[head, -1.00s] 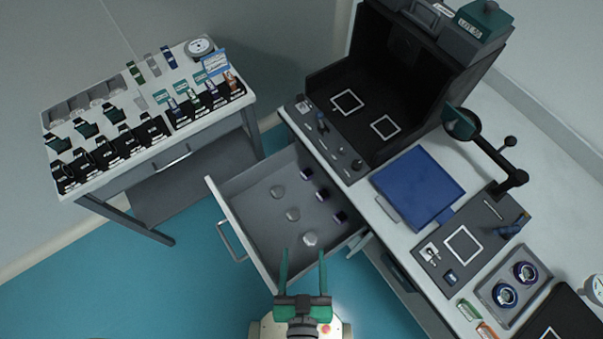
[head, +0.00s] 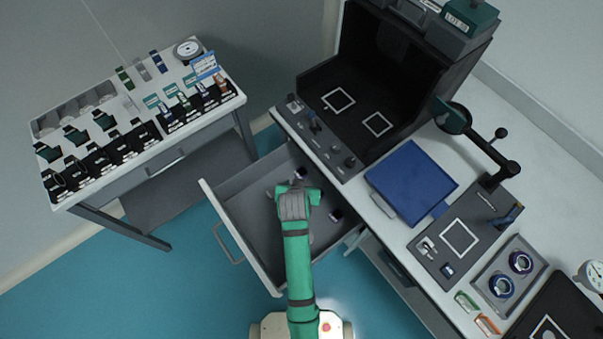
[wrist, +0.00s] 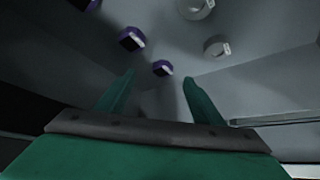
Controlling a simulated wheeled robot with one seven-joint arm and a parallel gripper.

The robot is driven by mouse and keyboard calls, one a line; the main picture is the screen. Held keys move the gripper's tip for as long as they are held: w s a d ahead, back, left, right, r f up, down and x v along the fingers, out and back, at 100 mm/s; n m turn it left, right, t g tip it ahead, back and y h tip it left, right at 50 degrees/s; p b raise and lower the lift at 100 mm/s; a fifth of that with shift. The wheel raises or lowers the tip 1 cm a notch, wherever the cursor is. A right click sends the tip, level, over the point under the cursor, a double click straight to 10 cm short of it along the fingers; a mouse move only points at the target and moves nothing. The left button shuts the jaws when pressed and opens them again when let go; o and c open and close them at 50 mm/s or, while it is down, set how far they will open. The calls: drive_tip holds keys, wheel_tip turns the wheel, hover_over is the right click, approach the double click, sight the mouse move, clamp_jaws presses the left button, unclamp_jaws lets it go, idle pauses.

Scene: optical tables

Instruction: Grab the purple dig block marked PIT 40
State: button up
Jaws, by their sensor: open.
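Purple-and-black blocks lie in the open grey drawer (head: 246,212). In the head view one purple block (head: 300,173) shows beyond my gripper (head: 313,196) and another purple block (head: 336,215) shows to its right; my arm covers the space between. In the wrist view three purple blocks form a diagonal row: one at the top left (wrist: 88,5), one in the middle (wrist: 131,39), and one (wrist: 162,68) that appears between the open fingertips (wrist: 160,80). My gripper is open, empty and above the drawer floor. No PIT 40 marking is readable on any block.
Two pale round pieces, one at the top (wrist: 195,8) and one lower (wrist: 216,45), lie beside the purple row in the wrist view. Drawer walls surround the gripper. The workbench with a blue mat (head: 411,183) stands right; a side table (head: 188,135) of labelled items stands left.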

drive_tip(key=w+r+g, duration=0.1)
drive_tip(key=w, duration=0.2)
hover_over(301, 174)
drive_tip(key=s, duration=0.3)
wheel_tip(301, 174, down, 5)
drive_tip(key=shift+a+f, duration=0.1)
drive_tip(key=shift+f, duration=0.05)
drive_tip(key=x, duration=0.3)
drive_tip(key=shift+w+a+f, duration=0.1)
drive_tip(key=shift+w+f, duration=0.1)
drive_tip(key=shift+w+a+f, duration=0.1)
drive_tip(key=shift+w+f, duration=0.05)
drive_tip(key=shift+f, duration=0.2)
drive_tip(key=c, duration=1.2)
